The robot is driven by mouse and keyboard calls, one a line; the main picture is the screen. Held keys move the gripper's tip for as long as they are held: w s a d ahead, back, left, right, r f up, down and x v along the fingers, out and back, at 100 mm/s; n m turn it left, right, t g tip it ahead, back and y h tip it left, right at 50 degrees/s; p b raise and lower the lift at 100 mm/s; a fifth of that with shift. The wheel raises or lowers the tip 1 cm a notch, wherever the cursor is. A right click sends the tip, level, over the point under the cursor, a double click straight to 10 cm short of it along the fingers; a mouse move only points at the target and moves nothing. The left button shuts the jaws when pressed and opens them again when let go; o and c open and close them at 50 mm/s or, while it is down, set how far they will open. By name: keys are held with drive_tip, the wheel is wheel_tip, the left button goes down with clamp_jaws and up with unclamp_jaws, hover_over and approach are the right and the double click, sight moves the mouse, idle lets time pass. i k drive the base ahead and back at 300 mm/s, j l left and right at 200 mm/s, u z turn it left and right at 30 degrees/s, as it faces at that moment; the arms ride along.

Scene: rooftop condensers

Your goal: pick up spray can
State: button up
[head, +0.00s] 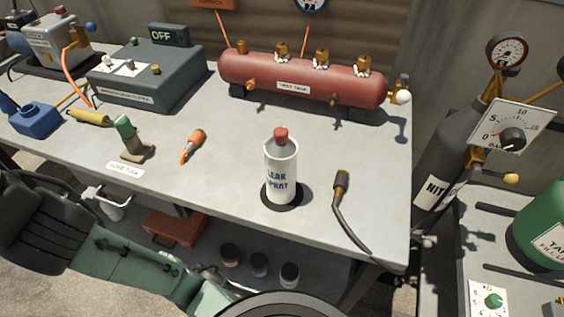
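The spray can (281,170) is white with a grey shoulder and a red cap, and its label reads "LEAK SPRAY". It stands upright on a dark round pad (297,200) near the front edge of the workbench. Nothing touches the can's sides. My arm shows at the lower left, below and in front of the bench, well apart from the can. My gripper's fingers are not in view.
The workbench (225,190) has bare room left of the can. An orange-handled tool (193,144) lies left. A red tank (300,83) stands behind. A grey cylinder (445,150) stands beyond the right edge.

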sight(280, 160)
drive_tip(key=k+l+u, duration=0.3)
drive_tip(key=l, duration=0.25)
drive_tip(key=k+l+u, duration=0.3)
drive_tip(key=k+l, duration=0.15)
drive_tip(key=k, duration=0.15)
